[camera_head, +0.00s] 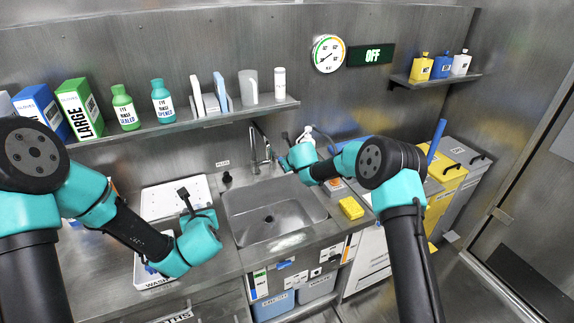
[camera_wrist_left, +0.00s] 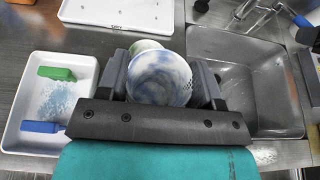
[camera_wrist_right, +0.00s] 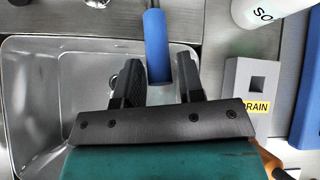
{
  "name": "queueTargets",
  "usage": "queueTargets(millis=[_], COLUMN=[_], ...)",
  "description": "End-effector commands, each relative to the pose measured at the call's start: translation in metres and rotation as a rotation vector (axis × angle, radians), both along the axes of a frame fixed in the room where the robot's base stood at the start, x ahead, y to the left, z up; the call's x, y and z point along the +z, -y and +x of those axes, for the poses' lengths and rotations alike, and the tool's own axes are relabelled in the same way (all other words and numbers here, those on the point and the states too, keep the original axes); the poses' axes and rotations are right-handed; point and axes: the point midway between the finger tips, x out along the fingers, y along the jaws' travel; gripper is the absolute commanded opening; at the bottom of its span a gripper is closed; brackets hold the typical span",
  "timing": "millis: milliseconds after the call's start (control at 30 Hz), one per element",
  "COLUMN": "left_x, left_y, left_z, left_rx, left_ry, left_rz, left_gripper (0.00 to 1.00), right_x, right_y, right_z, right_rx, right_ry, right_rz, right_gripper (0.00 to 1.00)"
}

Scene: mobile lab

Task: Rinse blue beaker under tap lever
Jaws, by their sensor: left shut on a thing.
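In the left wrist view a round, open-mouthed beaker (camera_wrist_left: 160,78) with blue-white smears sits between the fingers of my left gripper (camera_wrist_left: 163,92), which is shut on it. In the head view my left gripper (camera_head: 188,200) is over the counter just left of the sink (camera_head: 285,232); the beaker is mostly hidden there. The tap (camera_head: 262,148) rises behind the sink. In the right wrist view the blue tap lever (camera_wrist_right: 157,45) lies between the spread fingers of my right gripper (camera_wrist_right: 158,85), with gaps beside it. Whether they touch it cannot be told.
A white tray (camera_wrist_left: 20,110) with a green brush (camera_wrist_left: 57,73) and a blue brush (camera_wrist_left: 42,127) lies left of the beaker. Another white tray (camera_head: 160,200) is behind. A yellow sponge (camera_head: 351,208) lies right of the sink. A grey DRAIN block (camera_wrist_right: 240,82) stands by my right gripper. The sink is clear.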

Motion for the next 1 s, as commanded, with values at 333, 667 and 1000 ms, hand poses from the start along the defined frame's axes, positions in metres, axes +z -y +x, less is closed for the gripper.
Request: queueTargets(millis=[333,667,1000], left_x=[0.0,0.0,0.0], left_y=[0.0,0.0,0.0], left_z=[0.0,0.0,0.0], left_rx=[0.0,0.0,0.0], left_ry=[0.0,0.0,0.0], left_rz=[0.0,0.0,0.0], left_gripper=[0.37,0.37,0.37], right_x=[0.0,0.013,0.049], right_y=[0.0,0.005,0.017], right_z=[0.0,-0.012,-0.047], right_rx=[-0.001,-0.001,-0.001], right_ry=[0.0,0.0,0.0], right_rz=[0.001,-0.001,-0.001], right_gripper=[0.48,0.48,0.48])
